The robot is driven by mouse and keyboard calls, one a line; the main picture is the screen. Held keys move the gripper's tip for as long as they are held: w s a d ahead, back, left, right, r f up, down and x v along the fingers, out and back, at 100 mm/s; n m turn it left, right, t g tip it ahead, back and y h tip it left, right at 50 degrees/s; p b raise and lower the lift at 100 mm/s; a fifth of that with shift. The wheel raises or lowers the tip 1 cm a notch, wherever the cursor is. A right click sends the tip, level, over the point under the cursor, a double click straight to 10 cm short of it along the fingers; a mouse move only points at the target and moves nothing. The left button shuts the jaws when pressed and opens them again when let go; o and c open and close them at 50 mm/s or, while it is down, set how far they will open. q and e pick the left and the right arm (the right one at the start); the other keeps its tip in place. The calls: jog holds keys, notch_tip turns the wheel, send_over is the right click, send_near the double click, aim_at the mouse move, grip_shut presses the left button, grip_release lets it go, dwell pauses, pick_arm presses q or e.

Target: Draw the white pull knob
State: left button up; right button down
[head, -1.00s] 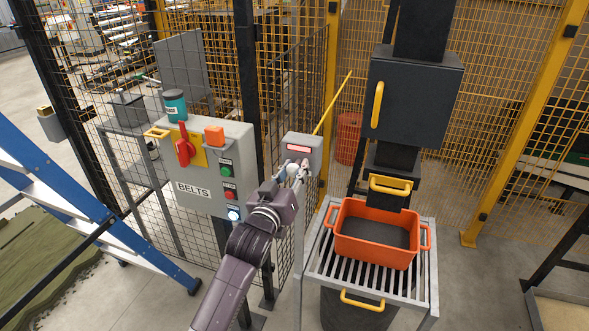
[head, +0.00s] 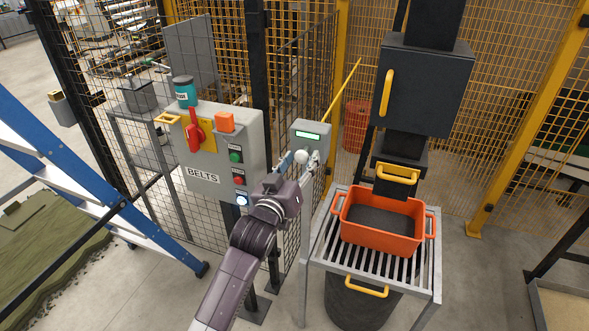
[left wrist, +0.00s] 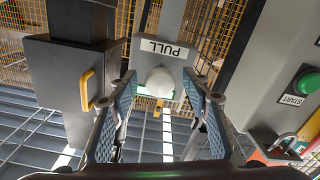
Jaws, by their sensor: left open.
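In the left wrist view the knob (left wrist: 160,83) sits in front of a plate (left wrist: 162,51) marked PULL, which appears upside down. My left gripper (head: 299,163) is open. Its fingers (left wrist: 160,88) lie on either side of the knob, with gaps visible between them and it. The knob's stem is hidden. My right gripper is not in view.
Left of the box is the BELTS panel (head: 203,178) with a red lever and buttons. To the right, an orange bin (head: 380,239) stands on a slatted stand beneath a black cabinet (head: 424,88). Mesh fencing surrounds these. A blue ladder (head: 85,195) is at left.

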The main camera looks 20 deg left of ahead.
pick_arm(q)
jog(key=s, duration=1.2)
jog(key=shift+a, duration=0.2)
jog(key=shift+w, duration=0.1)
